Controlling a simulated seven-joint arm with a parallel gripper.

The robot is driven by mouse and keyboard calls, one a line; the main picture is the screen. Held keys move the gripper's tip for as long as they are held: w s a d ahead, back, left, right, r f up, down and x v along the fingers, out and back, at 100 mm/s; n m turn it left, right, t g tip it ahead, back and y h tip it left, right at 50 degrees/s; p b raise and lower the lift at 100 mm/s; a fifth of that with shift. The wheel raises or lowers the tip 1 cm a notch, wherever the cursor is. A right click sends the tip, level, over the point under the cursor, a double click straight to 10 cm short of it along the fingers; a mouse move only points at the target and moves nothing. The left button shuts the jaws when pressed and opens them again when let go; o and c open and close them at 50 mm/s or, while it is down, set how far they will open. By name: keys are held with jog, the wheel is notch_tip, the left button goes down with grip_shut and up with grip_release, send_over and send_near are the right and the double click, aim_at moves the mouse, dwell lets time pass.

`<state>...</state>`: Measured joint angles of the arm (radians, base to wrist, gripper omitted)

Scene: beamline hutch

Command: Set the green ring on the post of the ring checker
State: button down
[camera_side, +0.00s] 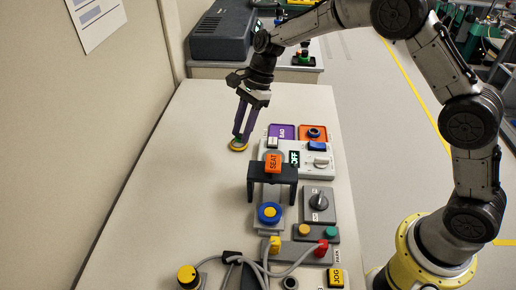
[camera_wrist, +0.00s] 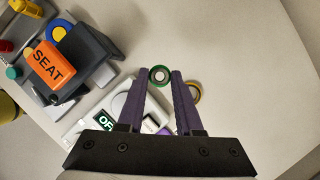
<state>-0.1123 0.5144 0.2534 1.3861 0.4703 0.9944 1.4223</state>
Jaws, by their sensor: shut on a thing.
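In the side view the ring is small and mostly hidden by the fingers. The light grey box with the OFF display (camera_side: 294,158) appears to be the ring checker; it is partly hidden in the wrist view by my gripper. I cannot clearly make out its post.
A yellow ring (camera_side: 238,146) lies on the bench by the fingertips. A black bridge (camera_side: 285,178) carries an orange SEAT block (camera_side: 273,162). A purple BAD tray (camera_side: 281,131) and an orange tray (camera_side: 302,130) stand behind. Knobs and cables crowd the front; the bench's left is clear.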

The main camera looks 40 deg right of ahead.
dwell(0.5)
jog(key=shift+s+f, duration=0.1)
jog(key=shift+s, duration=0.05)
jog(key=s+d+r, duration=0.2)
jog(key=s+d, duration=0.4)
send_over(277, 146)
jog(key=s+a, duration=0.3)
jog(key=shift+s+a+f, duration=0.1)
jog(key=shift+a+f, duration=0.05)
jog(key=shift+f, duration=3.35)
jog(key=shift+f, duration=0.6)
jog(key=c, duration=0.5)
grip_release()
